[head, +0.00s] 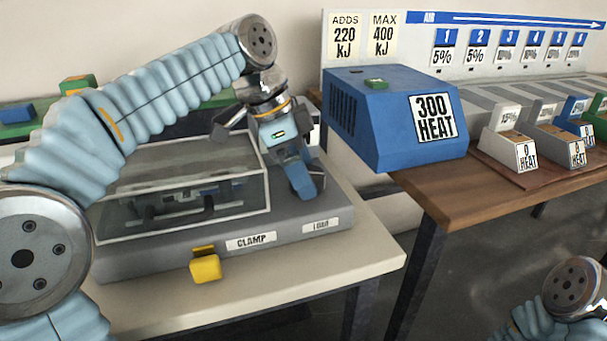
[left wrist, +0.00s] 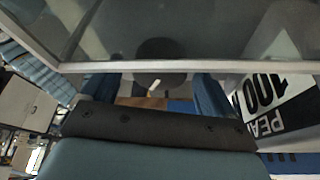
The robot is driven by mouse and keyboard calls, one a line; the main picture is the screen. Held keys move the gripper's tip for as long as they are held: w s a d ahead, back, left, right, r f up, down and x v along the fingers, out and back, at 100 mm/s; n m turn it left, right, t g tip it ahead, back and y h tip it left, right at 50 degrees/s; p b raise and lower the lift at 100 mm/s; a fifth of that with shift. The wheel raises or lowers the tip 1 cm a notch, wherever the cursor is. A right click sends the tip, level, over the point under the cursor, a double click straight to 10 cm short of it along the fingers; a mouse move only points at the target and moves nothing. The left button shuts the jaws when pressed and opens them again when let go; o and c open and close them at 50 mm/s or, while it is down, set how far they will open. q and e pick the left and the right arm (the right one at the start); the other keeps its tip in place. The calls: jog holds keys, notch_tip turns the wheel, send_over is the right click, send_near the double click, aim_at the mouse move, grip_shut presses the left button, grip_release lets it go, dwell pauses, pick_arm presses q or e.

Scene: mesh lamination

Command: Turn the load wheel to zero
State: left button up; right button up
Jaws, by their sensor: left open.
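My left gripper (head: 308,188) is open and points down at the right end of the grey machine (head: 245,262), just behind its small right-hand label (head: 322,226), which seems to read LOAD. In the head view the gripper hides this spot, and I cannot make out the load wheel there. In the left wrist view a dark round thing (left wrist: 160,48), perhaps the wheel, shows beyond the gap between the open fingers (left wrist: 158,90). I cannot tell whether the fingers touch it, nor read its setting. My right gripper is out of view.
A clear cover (head: 185,190) stands on the machine left of the gripper. A blue heater box (head: 385,115) marked 300 HEAT stands on the wooden table to the right. The wrist view shows a "PEAK 100" label (left wrist: 275,100).

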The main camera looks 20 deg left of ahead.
pick_arm(q)
jog(key=shift+d+f, duration=0.15)
jog(key=shift+f, duration=0.15)
jog(key=c, duration=1.1)
jog(key=shift+o, duration=0.2)
